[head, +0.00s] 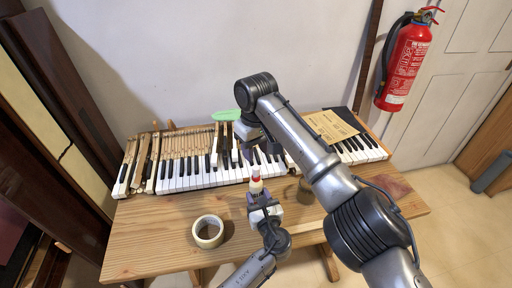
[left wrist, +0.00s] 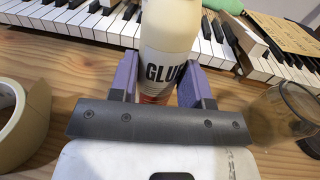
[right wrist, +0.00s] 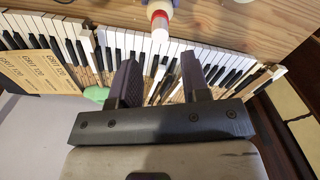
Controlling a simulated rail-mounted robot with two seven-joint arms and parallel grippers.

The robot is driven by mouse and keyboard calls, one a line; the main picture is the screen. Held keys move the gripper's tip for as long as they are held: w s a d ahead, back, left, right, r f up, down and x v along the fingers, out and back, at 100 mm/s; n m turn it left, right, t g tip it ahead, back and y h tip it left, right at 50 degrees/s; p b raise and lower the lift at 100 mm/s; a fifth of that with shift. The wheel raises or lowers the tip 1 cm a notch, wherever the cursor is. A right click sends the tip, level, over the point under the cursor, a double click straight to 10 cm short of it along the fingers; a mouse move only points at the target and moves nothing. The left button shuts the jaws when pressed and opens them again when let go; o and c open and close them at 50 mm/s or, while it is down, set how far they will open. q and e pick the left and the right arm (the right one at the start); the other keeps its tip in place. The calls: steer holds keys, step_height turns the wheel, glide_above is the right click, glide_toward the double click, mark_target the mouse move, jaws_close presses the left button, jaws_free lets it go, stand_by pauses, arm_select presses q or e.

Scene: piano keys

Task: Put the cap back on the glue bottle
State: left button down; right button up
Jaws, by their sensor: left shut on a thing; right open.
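The glue bottle (head: 256,186) stands upright in my left gripper (head: 257,195), which is shut around its body just above the bench. Its GLUE label shows in the left wrist view (left wrist: 165,68); its top is cut off there. The right wrist view shows a red band and a pale top piece on the bottle (right wrist: 160,20). I cannot tell whether this pale piece is the cap or the nozzle. No separate cap is visible.
A tape roll (head: 208,231) lies left on the wooden bench (head: 165,240). A glass jar (left wrist: 282,115) stands right of the bottle. The piano keyboard (head: 205,178) lies behind, with a green piece (head: 226,115) and a grit sheet (head: 330,126).

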mark_target(256, 167)
steer(key=shift+f, duration=3.9)
jaws_close()
steer(key=m, duration=0.5)
steer(key=shift+o, duration=0.4)
jaws_free()
steer(key=shift+r, duration=2.3)
steer(key=shift+c, duration=0.4)
